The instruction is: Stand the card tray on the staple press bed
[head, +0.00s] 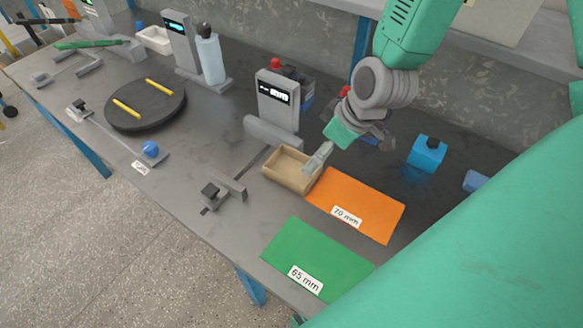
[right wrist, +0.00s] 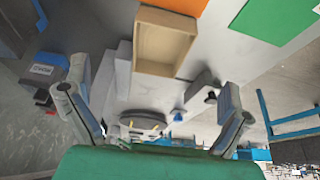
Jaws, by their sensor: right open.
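The card tray seems to be the open tan box (head: 284,180), lying flat and empty beside the orange mat's left edge. It also shows in the right wrist view (right wrist: 163,45). My right gripper (head: 345,150) is above the tray's right end, fingers spread. One grey finger overlaps that end in the head view; I cannot tell whether it touches. In the right wrist view the fingers (right wrist: 155,85) hold nothing. No fixture is marked as the staple press; a grey display unit with a bar base (head: 277,103) stands just behind the tray. My left gripper is not in view.
The orange 70 mm mat (head: 365,200) and green 65 mm mat (head: 318,252) lie at the front right. A grey slide fixture (head: 228,187) is left of the tray. A black turntable (head: 145,107) with two yellow sticks is farther left. A blue block (head: 427,154) stands right.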

